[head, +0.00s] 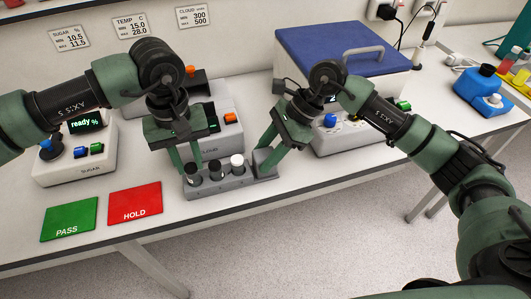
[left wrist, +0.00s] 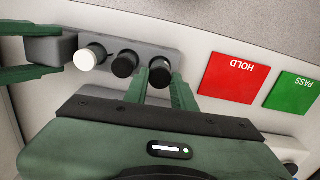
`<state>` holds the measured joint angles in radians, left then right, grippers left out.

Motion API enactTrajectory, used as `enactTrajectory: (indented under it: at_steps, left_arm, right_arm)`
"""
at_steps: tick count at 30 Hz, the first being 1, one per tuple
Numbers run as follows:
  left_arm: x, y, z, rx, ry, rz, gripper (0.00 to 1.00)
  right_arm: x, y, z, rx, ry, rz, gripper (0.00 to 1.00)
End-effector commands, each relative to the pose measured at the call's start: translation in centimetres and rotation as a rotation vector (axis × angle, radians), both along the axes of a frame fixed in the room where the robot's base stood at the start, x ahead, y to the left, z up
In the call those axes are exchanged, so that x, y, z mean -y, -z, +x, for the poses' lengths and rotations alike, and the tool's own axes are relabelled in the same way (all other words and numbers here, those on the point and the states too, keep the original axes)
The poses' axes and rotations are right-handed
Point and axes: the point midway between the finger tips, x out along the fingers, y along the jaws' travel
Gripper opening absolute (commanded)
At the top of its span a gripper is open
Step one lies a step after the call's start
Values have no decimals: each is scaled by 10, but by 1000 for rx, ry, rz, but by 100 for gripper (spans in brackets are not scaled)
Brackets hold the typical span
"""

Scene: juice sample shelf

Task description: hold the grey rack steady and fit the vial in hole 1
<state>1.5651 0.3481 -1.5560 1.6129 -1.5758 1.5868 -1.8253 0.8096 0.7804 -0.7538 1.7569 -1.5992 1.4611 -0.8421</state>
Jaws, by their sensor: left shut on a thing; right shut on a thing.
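The grey rack (head: 222,188) stands near the front edge of the bench; it also shows in the left wrist view (left wrist: 188,57). My left gripper (head: 187,168) is shut on the black-capped vial (left wrist: 160,75) at the rack's left end in the head view. That vial is upright at the end position; how deep it sits and the hole number cannot be read. A second dark-capped vial (head: 215,168) and a white-capped vial (head: 237,161) stand upright in the rack beside it. My right gripper (head: 266,165) is shut on the grey block at the rack's right end.
A green PASS pad (head: 68,220) and a red HOLD pad (head: 135,203) lie left of the rack. The sugar meter (head: 75,165), another grey device (head: 230,105) and a blue-lidded box (head: 340,45) stand behind.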

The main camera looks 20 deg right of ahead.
Motion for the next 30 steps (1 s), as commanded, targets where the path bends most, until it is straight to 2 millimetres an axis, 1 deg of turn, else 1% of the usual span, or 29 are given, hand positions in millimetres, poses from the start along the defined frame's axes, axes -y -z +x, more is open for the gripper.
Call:
enactTrajectory:
  at_steps: [11,22,27,28,30]
  left_arm:
    - [0,0,1,0,0,-1,0]
    - [0,7,1,1,0,0,0]
    - [0,7,1,1,0,0,0]
    - [0,7,1,1,0,0,34]
    - [0,7,1,1,0,0,51]
  right_arm:
    - [0,-1,0,2,1,1,14]
    - [0,-1,0,2,0,2,14]
    - [0,-1,0,2,0,2,14]
    - [0,-1,0,2,0,2,14]
    - [0,-1,0,2,0,2,14]
